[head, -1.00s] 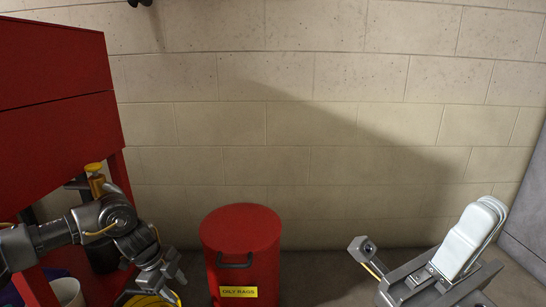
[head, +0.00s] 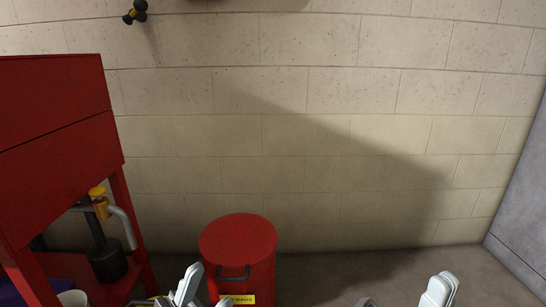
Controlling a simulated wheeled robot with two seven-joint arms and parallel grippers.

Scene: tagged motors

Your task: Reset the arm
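Only pale grey-white parts of my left gripper (head: 188,284) show at the bottom edge of the head view, in front of the red bin. Most of that gripper and its arm are cut off. At the lower right, the pale rounded end of my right gripper (head: 438,289) rises over the bottom edge, with a small grey part to its left. The frame does not show whether either gripper is open or shut. I see nothing held in the visible parts.
A red cylindrical bin (head: 238,241) with a dark handle and yellow label stands on the floor. A grey panel (head: 522,215) stands right. The floor between the bin and panel looks clear.

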